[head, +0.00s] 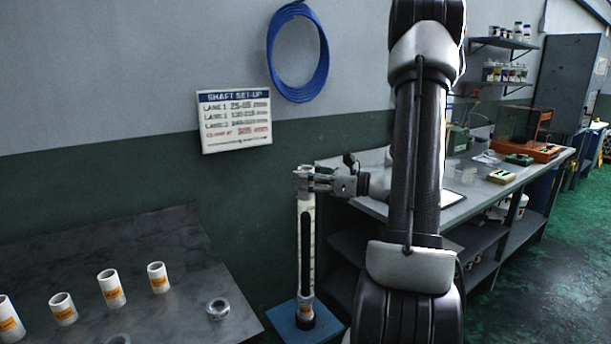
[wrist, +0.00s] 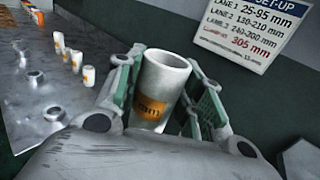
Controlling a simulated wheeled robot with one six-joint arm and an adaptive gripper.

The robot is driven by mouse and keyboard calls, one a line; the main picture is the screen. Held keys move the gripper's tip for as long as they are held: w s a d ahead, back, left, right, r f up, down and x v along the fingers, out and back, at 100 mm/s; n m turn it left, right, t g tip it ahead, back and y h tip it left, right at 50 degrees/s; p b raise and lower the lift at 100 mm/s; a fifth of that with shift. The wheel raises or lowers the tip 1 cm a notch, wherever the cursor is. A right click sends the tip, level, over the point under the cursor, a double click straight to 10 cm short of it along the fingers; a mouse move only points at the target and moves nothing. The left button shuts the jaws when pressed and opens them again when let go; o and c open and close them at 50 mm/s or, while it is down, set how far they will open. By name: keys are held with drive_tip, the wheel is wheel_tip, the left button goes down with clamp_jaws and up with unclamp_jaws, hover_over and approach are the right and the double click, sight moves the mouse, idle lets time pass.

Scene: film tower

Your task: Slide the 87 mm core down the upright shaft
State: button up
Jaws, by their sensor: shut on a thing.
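My gripper (head: 306,181) is shut on a white tube core (wrist: 163,88) with an orange label ending in "mm". The number is hidden or too blurred to read. In the wrist view the core stands between the green-padded fingers, and its open top shows no shaft inside. In the head view the gripper and core are at the top of the upright shaft (head: 306,245), which looks dark against a white marked strip. I cannot tell whether the core's lower end is around the shaft tip. An orange-marked piece sits low on the shaft, above a blue base plate (head: 290,325).
Several white cores with orange labels (head: 111,288) stand on the grey table (head: 185,245) at left, near a metal ring (head: 217,308). A lane sign (head: 235,121) hangs on the wall. A workbench (head: 470,195) lies right of the shaft, behind my arm.

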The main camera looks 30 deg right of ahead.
hover_over(306, 275)
drive_tip(key=w, duration=0.1)
drive_tip(key=shift+w+d+f, duration=0.1)
drive_tip(key=shift+d+f, duration=0.1)
drive_tip(key=shift+f, duration=2)
drive_tip(key=shift+w+d+f, duration=0.1)
drive_tip(key=shift+d+f, duration=0.1)
drive_tip(key=shift+f, duration=2)
drive_tip(key=shift+f, duration=0.1)
wheel_tip(306, 275, down, 24)
drive_tip(key=shift+r, duration=0.2)
drive_tip(key=o, duration=1.1)
drive_tip(key=shift+c, duration=0.2)
drive_tip(key=shift+s, duration=0.15)
drive_tip(key=v, duration=1.2)
